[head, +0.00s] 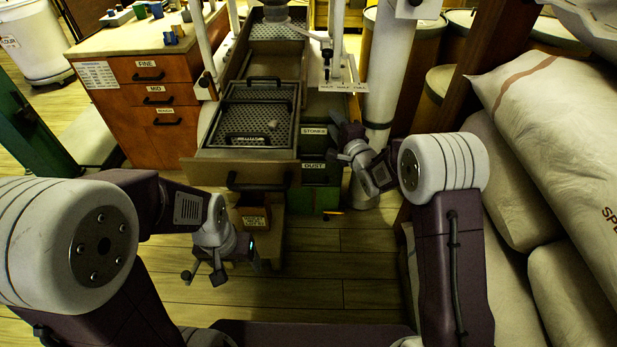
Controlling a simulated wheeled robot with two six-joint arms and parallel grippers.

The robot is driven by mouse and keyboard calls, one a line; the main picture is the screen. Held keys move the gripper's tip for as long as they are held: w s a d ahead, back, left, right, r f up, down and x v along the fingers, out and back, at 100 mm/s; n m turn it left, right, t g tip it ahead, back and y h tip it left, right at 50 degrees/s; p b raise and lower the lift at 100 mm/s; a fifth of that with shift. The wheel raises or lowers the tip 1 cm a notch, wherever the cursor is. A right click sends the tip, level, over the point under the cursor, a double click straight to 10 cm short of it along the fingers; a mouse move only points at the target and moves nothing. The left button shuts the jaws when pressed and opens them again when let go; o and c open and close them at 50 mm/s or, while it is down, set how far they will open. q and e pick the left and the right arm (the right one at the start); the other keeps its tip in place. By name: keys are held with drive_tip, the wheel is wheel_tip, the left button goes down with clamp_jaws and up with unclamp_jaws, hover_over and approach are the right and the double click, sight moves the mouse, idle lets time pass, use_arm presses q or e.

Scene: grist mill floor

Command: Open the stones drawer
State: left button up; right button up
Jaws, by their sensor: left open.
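The stones drawer (313,141) is in the dark green cabinet right of centre in the head view, marked by a "STONES" label. It looks shut, flush above the drawer labelled "DUST" (313,177). Its handle is not clear to me. My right gripper (340,130) is just right of the stones drawer's label, at about its height. Its dark fingers overlap the dim background, so contact and opening cannot be told. My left gripper (203,274) is open and empty, low over the floor, left of a small brown box (254,219).
A large drawer with a black handle (260,183) and mesh trays stands pulled out, left of the stones drawer. A wooden cabinet (160,105) with labelled drawers is at left. White sacks (545,125) crowd the right side.

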drive_tip(key=g+b, duration=0.1)
drive_tip(key=b, duration=0.7)
approach(314, 156)
drive_tip(key=w, duration=0.2)
drive_tip(key=x, duration=0.9)
drive_tip(key=shift+s+a+f+b, duration=0.2)
drive_tip(key=shift+f+b, duration=0.1)
drive_tip(key=shift+f, duration=0.05)
use_arm(q)
wheel_tip(314, 156, down, 12)
drive_tip(key=shift+w+f, duration=0.15)
drive_tip(key=shift+f, duration=0.1)
use_arm(e)
clamp_jaws()
